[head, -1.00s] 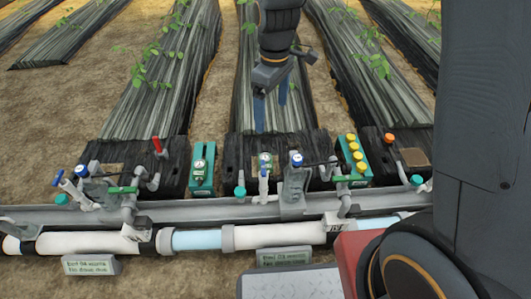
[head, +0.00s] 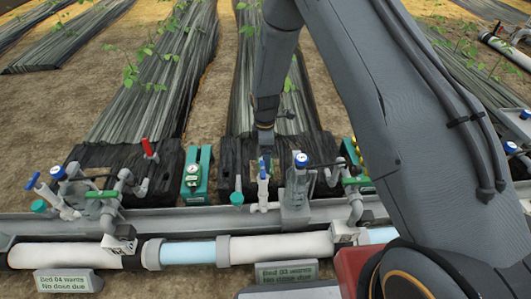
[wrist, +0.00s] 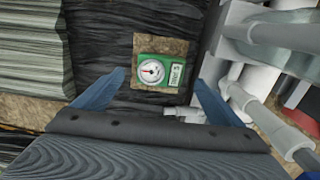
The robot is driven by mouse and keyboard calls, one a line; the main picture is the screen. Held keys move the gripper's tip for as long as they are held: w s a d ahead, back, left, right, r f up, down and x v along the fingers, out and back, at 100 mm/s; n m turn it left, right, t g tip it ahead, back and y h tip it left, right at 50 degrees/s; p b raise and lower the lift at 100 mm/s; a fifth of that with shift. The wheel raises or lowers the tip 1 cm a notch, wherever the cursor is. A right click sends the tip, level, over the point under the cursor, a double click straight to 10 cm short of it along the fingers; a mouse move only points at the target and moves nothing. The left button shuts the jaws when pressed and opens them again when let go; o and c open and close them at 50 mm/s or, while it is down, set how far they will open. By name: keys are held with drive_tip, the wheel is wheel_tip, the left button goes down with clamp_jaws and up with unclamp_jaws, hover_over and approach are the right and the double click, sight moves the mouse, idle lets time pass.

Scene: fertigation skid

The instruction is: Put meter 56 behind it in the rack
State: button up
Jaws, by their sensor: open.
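A small green meter (wrist: 158,83) with a round white dial lies on a square brown patch in the wrist view. The print on its label is too small to read. My gripper (wrist: 160,77) is open and empty, with its blue fingers on either side of the meter and apart from it. In the head view my gripper (head: 264,163) is low behind the pipe and hides the meter. A green rack (head: 206,162) stands to its left and holds a similar meter (head: 192,174) with a white dial.
A pipe fitting with a blue knob (head: 301,160) stands right of my gripper; grey pipes (wrist: 245,95) lie close right in the wrist view. A red-handled valve (head: 149,150) is left of the rack. Yellow-capped items (head: 358,152) are mostly hidden behind my arm.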

wheel_tip(320, 180, down, 6)
drive_tip(key=shift+r+b, duration=0.1)
drive_tip(key=shift+b, duration=1.1)
drive_tip(key=c, duration=1.2)
wheel_tip(320, 180, up, 11)
drive_tip(key=p, duration=0.7)
drive_tip(key=shift+p, duration=0.4)
